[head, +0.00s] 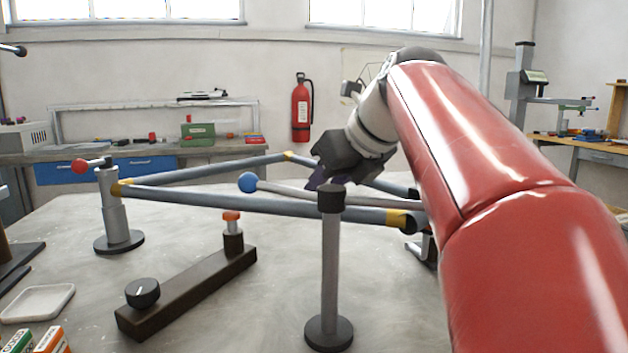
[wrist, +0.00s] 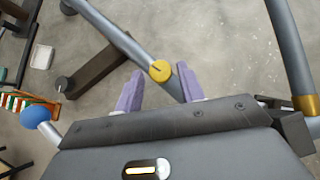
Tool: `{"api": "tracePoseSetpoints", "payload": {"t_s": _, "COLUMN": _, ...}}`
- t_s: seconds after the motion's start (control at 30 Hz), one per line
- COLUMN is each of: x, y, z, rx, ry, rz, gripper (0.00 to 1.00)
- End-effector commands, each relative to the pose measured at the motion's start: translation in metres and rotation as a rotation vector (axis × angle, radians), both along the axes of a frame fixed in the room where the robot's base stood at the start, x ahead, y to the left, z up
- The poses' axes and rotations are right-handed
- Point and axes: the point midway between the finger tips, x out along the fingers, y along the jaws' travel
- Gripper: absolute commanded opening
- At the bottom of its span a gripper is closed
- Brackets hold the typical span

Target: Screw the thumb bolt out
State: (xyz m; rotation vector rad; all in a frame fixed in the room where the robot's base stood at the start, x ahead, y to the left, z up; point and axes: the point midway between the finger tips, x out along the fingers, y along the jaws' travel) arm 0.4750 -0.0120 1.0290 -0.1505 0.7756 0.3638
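A round yellow knob with a dark slot mark, apparently the thumb bolt (wrist: 159,71), is on a grey tube of the frame in the wrist view. I cannot make it out in the head view. My gripper (wrist: 159,80) is open, its two purple fingers apart on either side of the knob in the picture. No contact shows, and the depth between them is unclear. In the head view my gripper (head: 318,180) points down over the grey tube frame (head: 230,202), partly hidden by my arm.
A post with a dark cap (head: 331,260) stands in front of the frame. A blue ball (head: 247,182) ends a rod close by. A dark bar (head: 185,290) with a black knob (head: 142,293) and an orange-topped post (head: 231,217) lies on the table. A white tray (head: 38,303) sits left.

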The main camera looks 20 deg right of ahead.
Motion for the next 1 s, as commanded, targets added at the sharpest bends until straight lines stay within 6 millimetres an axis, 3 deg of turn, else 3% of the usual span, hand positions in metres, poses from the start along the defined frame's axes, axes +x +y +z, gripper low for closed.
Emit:
{"api": "tracePoseSetpoints", "payload": {"t_s": 0.03, "x": -0.0001, "y": -0.0001, "z": 0.0001, "rx": 0.000, "ry": 0.000, "rz": 0.000, "gripper": 0.32}}
{"api": "tracePoseSetpoints", "payload": {"t_s": 0.27, "x": -0.0003, "y": -0.0001, "z": 0.0003, "rx": 0.000, "ry": 0.000, "rz": 0.000, "gripper": 0.03}}
{"api": "tracePoseSetpoints", "payload": {"t_s": 0.57, "x": 0.0003, "y": -0.0009, "z": 0.0004, "rx": 0.001, "ry": 0.000, "rz": 0.045, "gripper": 0.03}}
{"api": "tracePoseSetpoints", "payload": {"t_s": 1.0, "x": 0.0044, "y": -0.0062, "z": 0.0002, "rx": 0.002, "ry": 0.001, "rz": 0.350, "gripper": 0.03}}
